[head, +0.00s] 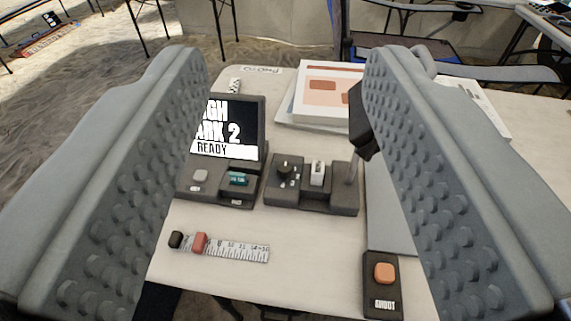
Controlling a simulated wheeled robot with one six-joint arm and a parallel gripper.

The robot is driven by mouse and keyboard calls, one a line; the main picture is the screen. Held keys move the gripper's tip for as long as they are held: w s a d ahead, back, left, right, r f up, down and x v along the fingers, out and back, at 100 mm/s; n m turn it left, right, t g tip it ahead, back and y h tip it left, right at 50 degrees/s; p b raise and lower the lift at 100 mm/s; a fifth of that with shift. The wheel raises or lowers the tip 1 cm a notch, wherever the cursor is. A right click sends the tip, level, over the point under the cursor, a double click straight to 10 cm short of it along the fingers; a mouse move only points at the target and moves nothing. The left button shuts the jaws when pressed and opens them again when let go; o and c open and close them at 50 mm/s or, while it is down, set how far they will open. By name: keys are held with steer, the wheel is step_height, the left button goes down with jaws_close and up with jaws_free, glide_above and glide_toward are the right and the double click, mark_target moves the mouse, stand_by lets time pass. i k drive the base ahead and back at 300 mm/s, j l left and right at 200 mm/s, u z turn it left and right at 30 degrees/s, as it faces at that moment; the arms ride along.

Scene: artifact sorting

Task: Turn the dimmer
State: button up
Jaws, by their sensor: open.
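My gripper (287,75) is open and empty, its two grey studded fingers spread wide across the view. Between the fingers, lower down, a dark grey control box (312,205) stands on the pale table. It carries a small black round knob (285,170) at its left, which looks like the dimmer, with small white marks below it. A white switch (317,173) sits right of the knob. A lever (353,165) rises at the box's right end, its dark head partly behind my right finger. Neither finger appears to touch the knob.
A screen unit (249,130) reading "READY" stands left of the box, partly behind my left finger. A ruler with sliders (240,252) lies in front. An orange-button box (383,296) is front right. Books (315,110) lie behind. Bare table (310,250) lies before the box.

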mark_target(284, 169)
steer(key=u, duration=0.4)
steer(key=z, duration=0.4)
steer(key=j, duration=0.5)
steer(key=i+j+u, duration=0.1)
steer(key=j, duration=0.4)
steer(key=i+j, duration=0.1)
steer(key=j, duration=0.35)
steer(key=u, duration=0.05)
